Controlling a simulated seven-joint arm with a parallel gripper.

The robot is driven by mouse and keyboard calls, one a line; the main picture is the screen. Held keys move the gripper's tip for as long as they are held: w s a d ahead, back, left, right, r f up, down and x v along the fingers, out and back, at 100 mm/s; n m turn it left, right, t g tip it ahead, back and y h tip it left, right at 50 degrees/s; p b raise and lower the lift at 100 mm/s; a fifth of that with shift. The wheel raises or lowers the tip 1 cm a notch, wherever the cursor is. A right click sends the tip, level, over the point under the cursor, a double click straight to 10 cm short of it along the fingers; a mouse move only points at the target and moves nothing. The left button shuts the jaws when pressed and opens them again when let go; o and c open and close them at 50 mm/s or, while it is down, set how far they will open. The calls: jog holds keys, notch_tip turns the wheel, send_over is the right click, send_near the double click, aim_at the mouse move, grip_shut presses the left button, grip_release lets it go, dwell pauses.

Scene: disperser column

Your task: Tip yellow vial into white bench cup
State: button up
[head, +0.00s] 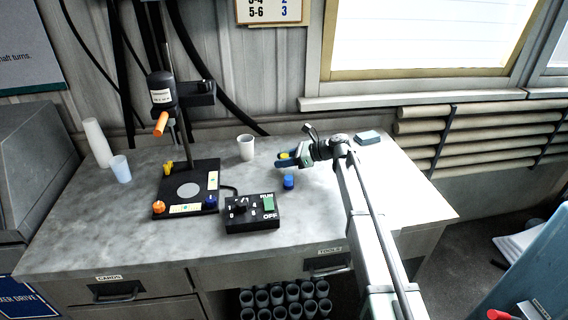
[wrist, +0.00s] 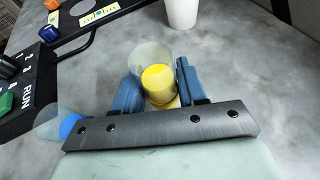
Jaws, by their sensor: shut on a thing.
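The yellow vial (wrist: 158,78) is clear with yellow inside and sits between the two blue fingers of my gripper (wrist: 152,95) in the wrist view. In the head view, my gripper (head: 286,161) is shut on it above the bench, and a bit of its yellow (head: 286,155) shows. I cannot tell how far the vial tilts. The white bench cup (head: 246,147) stands upright to the left of my gripper, apart from it. The cup's lower part (wrist: 182,12) shows at the top of the wrist view.
A blue vial (head: 288,182) stands on the bench just below my gripper. A black control box (head: 252,213) and the disperser stand's base (head: 187,188) are to the left. Frosted cups (head: 120,168) stand at far left.

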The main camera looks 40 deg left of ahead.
aim_at(284, 149)
notch_tip(284, 149, up, 7)
jog(key=shift+f, duration=0.1)
jog(key=shift+w+a+r, duration=0.35)
jog(key=shift+a+r, duration=0.3)
jog(key=shift+a, duration=0.1)
jog(key=w+a+n, duration=0.1)
jog(key=w+a, duration=0.2)
jog(key=a, duration=0.6)
jog(key=w+a, duration=0.2)
jog(key=a, duration=0.7)
jog(key=shift+s+d+r+n+t+y, duration=0.3)
jog(key=shift+s+r+n+t+y, duration=0.5)
jog(key=shift+n, duration=1.75)
jog(key=shift+s+d+r+n+t+y, duration=0.3)
jog(key=shift+n+t+y, duration=0.5)
jog(key=shift+n+y, duration=1.3)
jog(key=shift+s+d+r+n+t+y, duration=0.25)
jog(key=shift+s+r+n+t+y, duration=0.35)
jog(key=shift+n, duration=2.45)
jog(key=shift+f, duration=0.15)
jog(key=shift+w, duration=0.1)
jog(key=shift+w+a+r, duration=0.2)
jog(key=shift+w+a, duration=0.15)
jog(key=shift+w, duration=0.35)
jog(key=shift+w+a+r, duration=0.15)
jog(key=shift+w+a, duration=0.15)
jog(key=shift+w, duration=0.45)
jog(key=shift+w+a+r, duration=0.2)
jog(key=shift+w+a, duration=0.15)
jog(key=shift+w, duration=0.35)
